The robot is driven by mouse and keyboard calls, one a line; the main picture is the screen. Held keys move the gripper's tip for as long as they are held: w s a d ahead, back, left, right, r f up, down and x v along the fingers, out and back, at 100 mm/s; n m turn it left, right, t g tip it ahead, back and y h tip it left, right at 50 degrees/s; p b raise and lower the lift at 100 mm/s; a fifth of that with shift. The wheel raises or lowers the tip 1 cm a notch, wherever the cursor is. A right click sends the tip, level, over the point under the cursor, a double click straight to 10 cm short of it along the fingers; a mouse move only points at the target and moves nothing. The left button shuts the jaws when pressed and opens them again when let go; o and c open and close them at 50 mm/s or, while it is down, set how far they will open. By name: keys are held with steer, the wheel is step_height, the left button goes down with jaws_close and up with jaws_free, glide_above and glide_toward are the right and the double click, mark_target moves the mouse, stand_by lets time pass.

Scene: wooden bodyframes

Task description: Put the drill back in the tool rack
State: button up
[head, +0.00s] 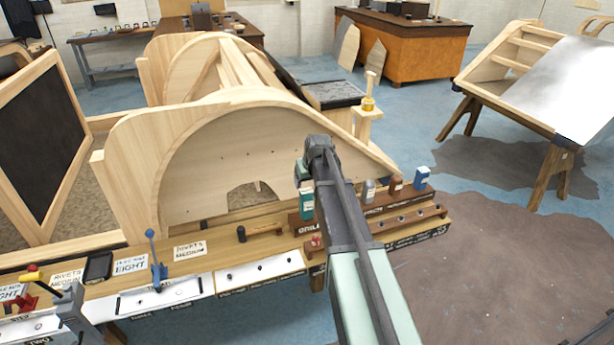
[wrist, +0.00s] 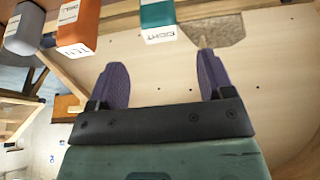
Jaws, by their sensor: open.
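The wooden tool rack (head: 412,221) stands at the right end of the bench in the head view, with a word like "DRILL" on its left front. Several upright, block-ended tools stand in it: teal (head: 306,204), grey (head: 369,190), brown (head: 396,184) and blue (head: 421,178). I cannot tell which one, if any, is the task's drill. My gripper (wrist: 165,78) is open and empty in the wrist view. The teal block marked EIGHT (wrist: 157,20) lies beyond its fingertips, apart from them. In the head view my arm hides part of the rack.
A large curved wooden bodyframe (head: 200,160) stands close behind the rack. To the left, the bench (head: 215,248) carries a blue-handled tool (head: 155,262), a black tray (head: 98,267) and a small dark-headed tool (head: 262,231).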

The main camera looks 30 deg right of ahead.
steer(key=s+a+g, duration=0.2)
steer(key=s+a, duration=0.8)
steer(key=s, duration=0.3)
steer(key=s+a+n+g, duration=0.1)
steer(key=s+a+g, duration=0.1)
steer(key=s+a, duration=0.9)
steer(key=s, duration=0.3)
steer(key=shift+s+a+r, duration=0.15)
steer(key=shift+a+r, duration=0.1)
steer(key=shift+r, duration=0.05)
